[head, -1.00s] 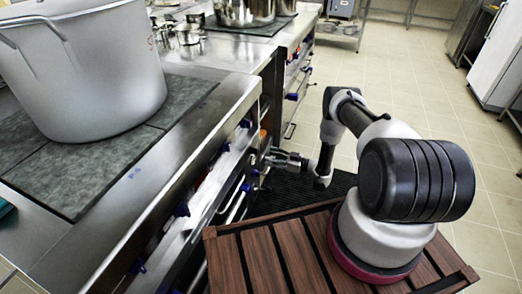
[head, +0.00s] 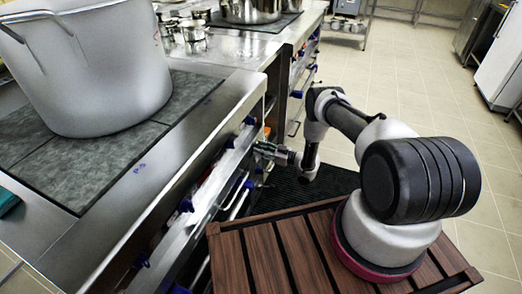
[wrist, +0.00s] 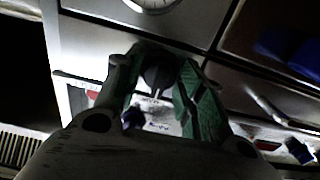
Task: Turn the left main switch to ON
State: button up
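In the wrist view a dark rounded knob (wrist: 157,76) on the pale front panel shows between the fingers of my gripper (wrist: 160,72). It looks like a switch, but I cannot read whether it is the left main switch or how it is set. The green-padded fingers stand apart on either side of the knob, and I cannot tell whether they touch it. In the head view my gripper (head: 262,150) is against the steel range's front panel (head: 210,178), and the knob there is hidden.
A large pot (head: 95,75) stands on the range top. Several blue knobs and handles (head: 185,206) stick out along the range front. A slatted wooden deck (head: 285,250) lies under my arm; tiled floor (head: 400,85) is clear behind.

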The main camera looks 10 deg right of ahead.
jog(key=c, duration=0.5)
jog(key=shift+m, duration=0.3)
jog(key=m, duration=1.2)
jog(key=shift+m, duration=0.3)
jog(key=m, duration=0.4)
jog(key=shift+m, duration=0.3)
